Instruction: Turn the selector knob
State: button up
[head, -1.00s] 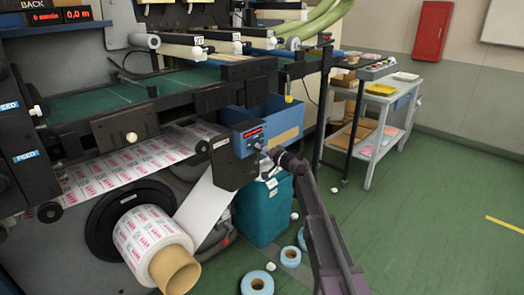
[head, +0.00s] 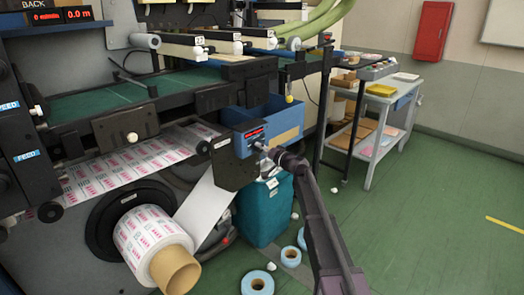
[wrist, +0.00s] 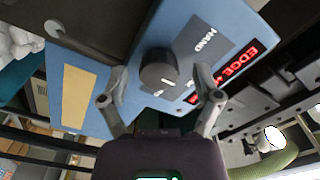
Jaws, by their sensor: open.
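The selector knob (wrist: 158,70) is a dark round knob with a white mark, on a blue control panel (wrist: 85,62). In the wrist view it sits ahead of my gripper (wrist: 160,87), between and slightly beyond the two open fingertips. The fingers look apart from the knob, one on each side. A grey label reading "HAND" and a red lit "EDGE" display are beside the knob. In the head view my gripper (head: 266,148) is at the front of the small panel box (head: 252,134), and the knob is too small or hidden to make out.
The printed web and paper roll (head: 148,240) are left of my arm. A teal bin (head: 262,212) stands below the panel. Blue rings (head: 257,283) lie on the floor. A grey cart (head: 385,120) stands at the right, with open green floor in front of it.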

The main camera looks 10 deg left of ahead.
jog(key=v, duration=1.2)
dwell(0.4)
jog(key=s+d+f+n+g+h, duration=0.1)
jog(key=s+d+f+g+h, duration=0.2)
jog(key=s+f, duration=0.5)
jog(key=s+d+f+n+g+h, duration=0.2)
jog(key=s+f+g+h, duration=0.3)
jog(key=s, duration=0.6)
jog(key=s+d+f+m+g+h, duration=0.1)
jog(key=s+d+f+g+h, duration=0.15)
jog(key=s+d, duration=0.4)
jog(key=s+d+f+m+g+h, duration=0.1)
jog(key=s+d+f+h, duration=0.25)
jog(key=s+d, duration=0.35)
notch_tip(320, 180, up, 18)
jog(key=s+a+p, duration=0.1)
jog(key=p, duration=1.6)
jog(key=shift+s+a+f+t, duration=0.1)
jog(key=shift+t, duration=0.15)
